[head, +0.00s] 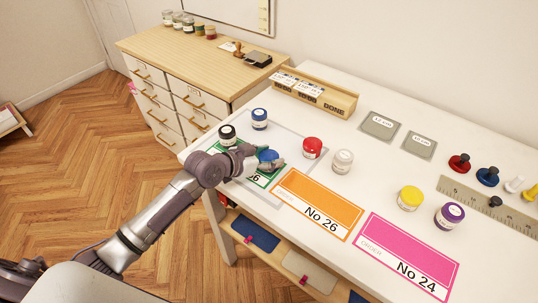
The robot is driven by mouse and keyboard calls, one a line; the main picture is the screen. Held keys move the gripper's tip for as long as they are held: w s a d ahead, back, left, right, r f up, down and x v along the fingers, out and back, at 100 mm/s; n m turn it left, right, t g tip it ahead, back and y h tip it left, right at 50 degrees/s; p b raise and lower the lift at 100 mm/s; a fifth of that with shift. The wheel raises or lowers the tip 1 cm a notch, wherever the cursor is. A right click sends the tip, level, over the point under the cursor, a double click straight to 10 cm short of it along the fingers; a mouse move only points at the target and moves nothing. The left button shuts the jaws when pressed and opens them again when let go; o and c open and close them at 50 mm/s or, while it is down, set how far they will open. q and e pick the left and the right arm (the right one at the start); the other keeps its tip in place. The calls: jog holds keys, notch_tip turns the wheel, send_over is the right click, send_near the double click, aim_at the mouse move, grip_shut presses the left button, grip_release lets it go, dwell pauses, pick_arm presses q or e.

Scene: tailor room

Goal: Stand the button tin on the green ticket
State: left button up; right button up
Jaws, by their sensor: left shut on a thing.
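The green ticket (265,179) lies on the white table, partly hidden under my left gripper and arm; only the end of its number shows. My left gripper (268,163) is over the ticket, shut on a blue-lidded button tin (267,155). The fingers hide most of the tin, and I cannot tell whether its base touches the ticket. My right gripper is not in view.
Black (227,135), blue (260,118), red (312,147) and white (343,161) tins stand around it. Orange (318,203) and pink (408,257) tickets lie to the right, with yellow (409,197) and purple (449,215) tins beyond. A wooden rack (342,103) stands behind.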

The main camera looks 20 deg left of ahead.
pick_arm(q)
jog(key=o, duration=0.8)
jog(key=shift+f, duration=0.15)
jog(key=o, duration=0.4)
jog(key=shift+o, duration=0.2)
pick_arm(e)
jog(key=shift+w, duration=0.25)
pick_arm(q)
jog(key=shift+r, duration=0.25)
jog(key=shift+s+a, duration=0.15)
jog(key=shift+s, duration=0.1)
jog(key=b+v, duration=0.1)
jog(key=v, duration=0.9)
jog(key=shift+s+a+r, duration=0.15)
jog(key=shift+s, duration=0.05)
jog(key=shift+s+a+r, duration=0.15)
jog(key=shift+s+r, duration=0.15)
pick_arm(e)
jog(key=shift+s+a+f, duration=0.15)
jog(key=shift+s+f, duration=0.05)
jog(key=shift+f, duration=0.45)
